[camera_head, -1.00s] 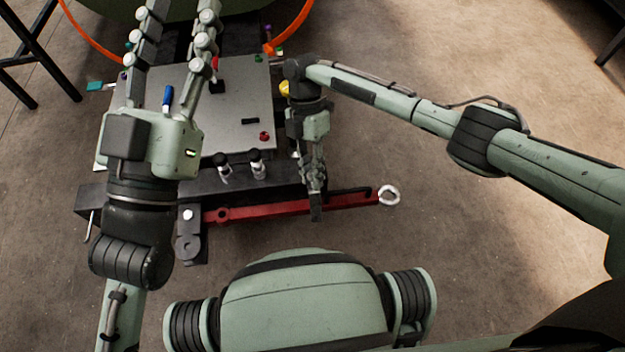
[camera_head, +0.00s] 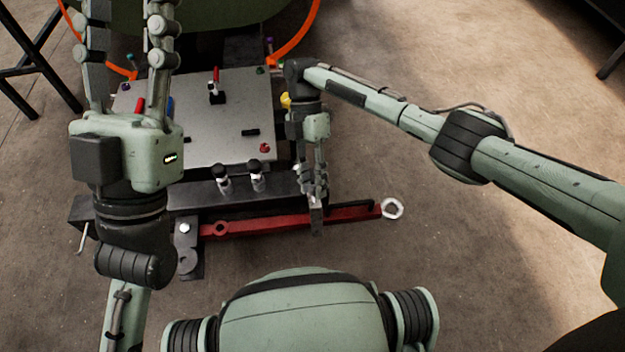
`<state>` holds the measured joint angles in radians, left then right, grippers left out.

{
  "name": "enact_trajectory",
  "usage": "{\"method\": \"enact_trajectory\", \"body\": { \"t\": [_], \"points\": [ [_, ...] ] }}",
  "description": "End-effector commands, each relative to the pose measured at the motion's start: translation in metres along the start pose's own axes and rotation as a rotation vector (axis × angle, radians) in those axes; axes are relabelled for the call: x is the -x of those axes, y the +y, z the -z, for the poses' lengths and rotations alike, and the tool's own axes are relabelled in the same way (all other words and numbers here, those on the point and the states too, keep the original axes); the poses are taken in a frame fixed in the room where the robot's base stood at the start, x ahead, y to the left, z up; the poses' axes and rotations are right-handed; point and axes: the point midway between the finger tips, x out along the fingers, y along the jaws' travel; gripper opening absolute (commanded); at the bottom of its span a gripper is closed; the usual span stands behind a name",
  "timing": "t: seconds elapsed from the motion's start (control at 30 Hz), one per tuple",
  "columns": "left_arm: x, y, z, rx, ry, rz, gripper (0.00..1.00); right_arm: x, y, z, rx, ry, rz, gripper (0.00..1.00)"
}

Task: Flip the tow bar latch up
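The red tow bar (camera_head: 265,227) lies along the front of the dark cart, with a pale ring (camera_head: 392,208) at its right end. A dark bracket joins its left end to the cart. My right gripper (camera_head: 316,225) points down at the tow bar's right half, its fingertips over or against the bar. Its fingers look close together, but whether they hold anything cannot be told. I cannot clearly pick out the latch; the fingers may cover it. My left gripper (camera_head: 128,25) is raised over the cart's left side, its two long fingers apart with nothing between them.
The cart's grey top plate (camera_head: 225,115) carries red and dark toggles and small knobs. Two black-topped posts (camera_head: 257,175) stand at its front edge. An orange hoop (camera_head: 298,38) and a dark stand (camera_head: 40,62) are behind. The floor to the right is clear.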

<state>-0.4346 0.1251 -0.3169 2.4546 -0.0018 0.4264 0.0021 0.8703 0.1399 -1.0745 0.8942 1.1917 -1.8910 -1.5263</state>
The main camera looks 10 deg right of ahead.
Motion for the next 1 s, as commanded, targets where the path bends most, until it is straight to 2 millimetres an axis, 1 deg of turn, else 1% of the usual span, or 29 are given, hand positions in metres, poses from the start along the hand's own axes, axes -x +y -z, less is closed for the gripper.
{"method": "enact_trajectory", "body": {
  "t": [0.33, 0.47, 0.57, 0.8, 0.9, 1.0],
  "points": [
    [0.000, 0.000, 0.000, 0.001, -0.003, 0.000, 0.40, 0.001, 0.000, 0.000, 0.000, -0.001, -0.003, 0.42],
    [0.000, 0.000, 0.000, 0.002, -0.002, 0.001, 0.40, 0.012, 0.001, -0.001, -0.001, -0.002, -0.005, 0.42],
    [0.000, 0.000, 0.000, 0.001, -0.002, 0.000, 0.40, 0.029, 0.001, 0.000, -0.001, -0.003, -0.005, 0.42],
    [0.000, 0.000, 0.000, 0.001, -0.002, 0.000, 0.40, 0.081, 0.001, 0.000, -0.001, -0.001, -0.004, 0.42],
    [0.000, 0.000, 0.000, 0.001, -0.002, 0.000, 0.40, 0.098, 0.000, 0.000, -0.001, -0.003, -0.003, 0.42],
    [0.000, 0.000, 0.000, 0.001, -0.002, 0.000, 0.40, 0.111, 0.000, 0.000, -0.001, -0.003, -0.001, 0.42]
  ]
}}
